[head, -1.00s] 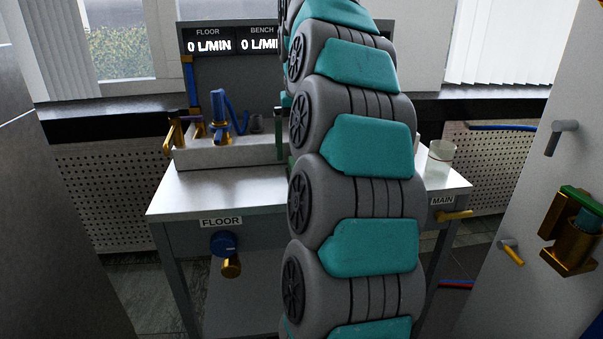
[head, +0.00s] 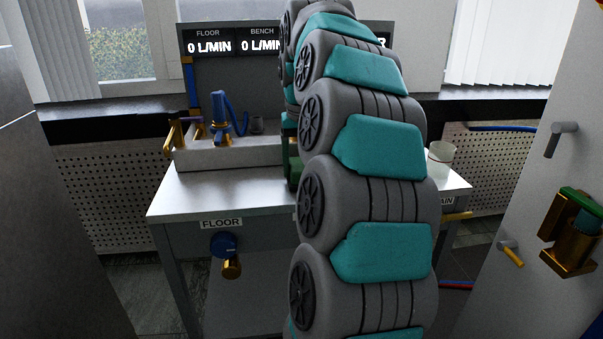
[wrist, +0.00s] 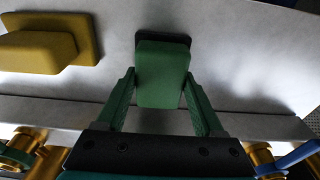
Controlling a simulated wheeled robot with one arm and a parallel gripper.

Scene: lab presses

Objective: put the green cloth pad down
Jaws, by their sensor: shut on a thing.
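The green cloth pad (wrist: 161,75) is a soft-looking green block with a dark edge at its far end, in the middle of the wrist view. My gripper (wrist: 159,88) has its two green fingers on either side of the pad and is shut on it. The pad is over the pale metal bench top (wrist: 235,60); I cannot tell whether it touches the surface. In the head view my arm hides the pad, and only a little green of the gripper (head: 293,170) shows at the arm's left edge.
A yellow pad-like block (wrist: 40,45) lies on the bench at the left of the wrist view. In the head view a blue and brass tap (head: 220,125) stands at the back left and a clear beaker (head: 440,158) at the right. Bench top left of the arm is bare.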

